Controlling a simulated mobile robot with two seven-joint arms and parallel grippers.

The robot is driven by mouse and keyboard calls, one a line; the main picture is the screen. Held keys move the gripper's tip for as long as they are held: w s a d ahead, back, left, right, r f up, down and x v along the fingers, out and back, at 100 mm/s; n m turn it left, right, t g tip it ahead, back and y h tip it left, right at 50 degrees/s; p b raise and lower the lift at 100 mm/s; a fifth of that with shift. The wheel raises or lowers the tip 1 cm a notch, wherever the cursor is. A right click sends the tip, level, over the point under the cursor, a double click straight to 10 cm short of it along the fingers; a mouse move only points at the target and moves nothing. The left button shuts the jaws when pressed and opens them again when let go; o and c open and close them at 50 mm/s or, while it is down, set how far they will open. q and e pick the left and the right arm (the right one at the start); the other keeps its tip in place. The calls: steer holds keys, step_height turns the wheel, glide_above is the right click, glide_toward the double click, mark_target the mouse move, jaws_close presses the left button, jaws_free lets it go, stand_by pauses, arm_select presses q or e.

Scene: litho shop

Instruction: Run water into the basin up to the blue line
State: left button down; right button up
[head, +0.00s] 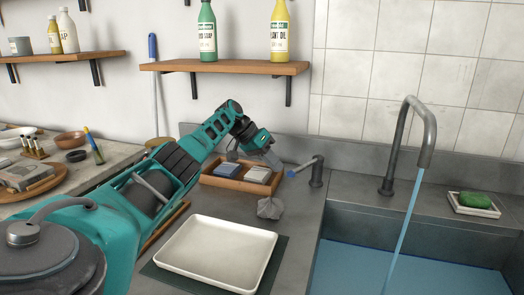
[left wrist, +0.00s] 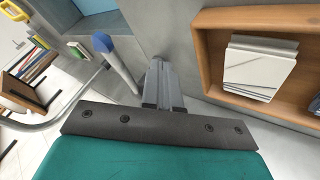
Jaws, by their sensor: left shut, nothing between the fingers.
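The grey basin (head: 340,222) is at the lower right of the head view, with blue water (head: 385,272) across it. A blue stream (head: 410,225) runs into it from the curved grey spout (head: 427,130). I cannot pick out the blue line from the water's edge. The tap lever (head: 305,166), with a blue tip, stands on the counter left of the spout. My left gripper (head: 276,162) is shut and empty just left of the lever tip. In the left wrist view the blue knob (left wrist: 102,42) is beside the shut fingers (left wrist: 160,75), seemingly apart from them. My right gripper is out of view.
A wooden tray (head: 225,182) with sponges or blocks lies below my left gripper; a grey crumpled cloth (head: 270,208) is in front of it. A white tray (head: 205,245) sits nearer. Green soap (head: 474,199) rests behind the basin. Bottles stand on the shelf (head: 225,67).

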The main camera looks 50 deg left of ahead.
mark_target(306, 165)
arm_select(q)
steer(key=shift+w+d+r+p, duration=0.15)
steer(key=shift+d+r, duration=0.1)
steer(key=shift+d, duration=0.7)
steer(key=shift+w+d+r+p, duration=0.15)
steer(key=shift+d+r, duration=0.1)
steer(key=shift+d, duration=0.65)
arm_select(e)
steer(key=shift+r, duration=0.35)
arm_select(q)
steer(key=shift+s, duration=0.1)
